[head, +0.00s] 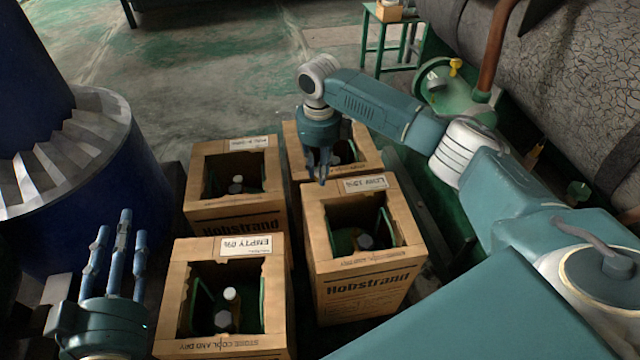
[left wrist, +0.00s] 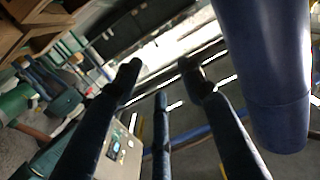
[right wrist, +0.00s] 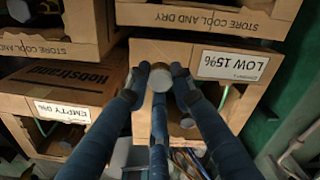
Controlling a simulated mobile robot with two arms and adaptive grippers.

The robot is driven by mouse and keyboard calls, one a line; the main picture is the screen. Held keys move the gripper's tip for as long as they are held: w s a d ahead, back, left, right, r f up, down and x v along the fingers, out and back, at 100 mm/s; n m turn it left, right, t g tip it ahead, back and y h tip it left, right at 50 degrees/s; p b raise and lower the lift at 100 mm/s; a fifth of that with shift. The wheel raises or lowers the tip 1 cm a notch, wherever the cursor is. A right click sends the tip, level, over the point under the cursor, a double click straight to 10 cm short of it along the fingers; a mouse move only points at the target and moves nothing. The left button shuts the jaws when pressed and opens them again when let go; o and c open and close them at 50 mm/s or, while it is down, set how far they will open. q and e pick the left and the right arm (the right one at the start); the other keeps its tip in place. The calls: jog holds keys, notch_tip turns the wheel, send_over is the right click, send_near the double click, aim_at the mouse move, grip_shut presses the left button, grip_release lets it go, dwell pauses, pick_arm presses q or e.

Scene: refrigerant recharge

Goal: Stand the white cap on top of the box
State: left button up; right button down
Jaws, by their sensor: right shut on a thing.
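My right gripper (head: 322,172) reaches in over the back right box, just behind the "LOW 15%" label. In the right wrist view its fingers (right wrist: 160,82) are closed around a small pale round cap (right wrist: 180,69), seen at the fingertips. In the head view the fingers hide this cap. The front right cardboard box (head: 368,285) has an open top with a grey valve top (head: 364,241) inside. My left gripper (head: 118,255) is at the lower left, fingers spread and pointing up, empty. Its fingers also show apart in the left wrist view (left wrist: 160,85).
Three more open boxes stand close by: front left "EMPTY 0%" (head: 175,295) with a small white top (head: 230,293) inside, back left (head: 200,200) and back right (head: 368,160). A blue column (head: 110,215) stands left. A large dark tank (head: 570,100) is at right.

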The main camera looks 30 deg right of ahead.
aim_at(320, 191)
jog(key=shift+f, duration=0.4)
notch_tip(320, 191, down, 3)
jog(key=shift+f+b, duration=0.15)
jog(key=shift+b, duration=0.5)
pick_arm(q)
notch_tip(320, 191, up, 8)
jog(key=t+h, duration=0.1)
jog(key=t, duration=0.2)
jog(key=shift+s+d+t, duration=0.35)
jog(key=shift+s+t, duration=0.05)
pick_arm(e)
jog(key=shift+f, duration=0.1)
jog(key=shift+f, duration=0.1)
jog(key=c, duration=1.5)
grip_release()
pick_arm(q)
jog(key=shift+s+r, duration=0.1)
jog(key=shift+r, duration=0.15)
jog(key=shift+h, duration=0.3)
